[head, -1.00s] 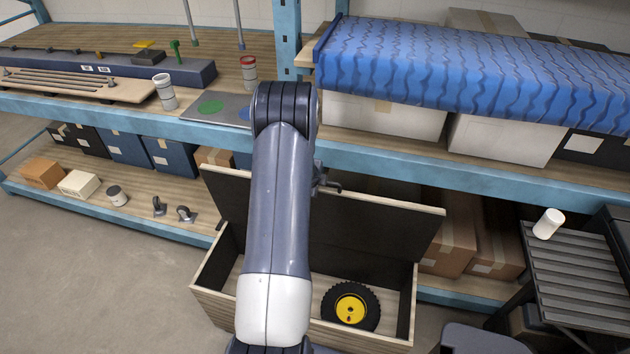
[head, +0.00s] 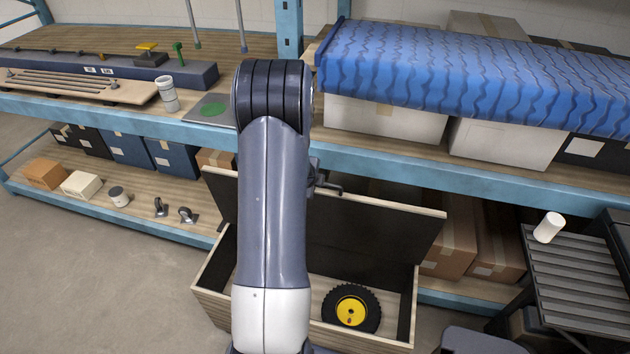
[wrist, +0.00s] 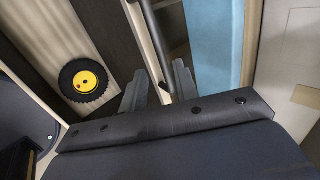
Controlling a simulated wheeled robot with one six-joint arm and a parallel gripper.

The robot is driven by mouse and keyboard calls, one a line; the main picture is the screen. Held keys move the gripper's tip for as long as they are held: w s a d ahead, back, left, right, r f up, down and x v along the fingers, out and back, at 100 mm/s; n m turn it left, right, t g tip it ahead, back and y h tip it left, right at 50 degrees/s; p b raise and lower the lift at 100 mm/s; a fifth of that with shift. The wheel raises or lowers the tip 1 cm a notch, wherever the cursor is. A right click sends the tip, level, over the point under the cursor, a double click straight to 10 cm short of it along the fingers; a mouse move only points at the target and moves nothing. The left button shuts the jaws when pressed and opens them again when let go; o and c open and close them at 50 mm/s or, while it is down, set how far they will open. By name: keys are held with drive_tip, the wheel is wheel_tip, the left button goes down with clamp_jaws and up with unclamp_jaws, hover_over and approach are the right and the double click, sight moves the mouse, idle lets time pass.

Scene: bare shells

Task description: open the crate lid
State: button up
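The wooden crate (head: 375,333) stands on the floor in front of the shelving, its top uncovered. Its lid (head: 385,235) stands raised at the back, dark inner face toward me. In the head view my arm covers the lid's left middle and much of the crate's inside. A small dark part (head: 326,187) shows at the lid's upper edge beside my arm; I cannot tell if it is a handle or my gripper. In the wrist view my gripper (wrist: 160,87) has its fingers apart, close to the lid's edge, with a dark bar running down near the gap.
A black wheel with a yellow hub (head: 351,309) lies in the crate. The blue shelf beam (head: 400,165) runs close behind the lid. A roller stand (head: 580,280) with a white cylinder (head: 548,227) is at right. Floor at left (head: 90,280) is clear.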

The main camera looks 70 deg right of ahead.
drive_tip(key=shift+v, duration=1.25)
drive_tip(key=shift+d+f, duration=0.1)
drive_tip(key=shift+f, duration=0.05)
drive_tip(key=x, duration=1)
drive_tip(key=shift+d+f+b, duration=0.2)
drive_tip(key=shift+b, duration=0.2)
drive_tip(key=shift+s+a, duration=0.1)
drive_tip(key=shift+a, duration=0.1)
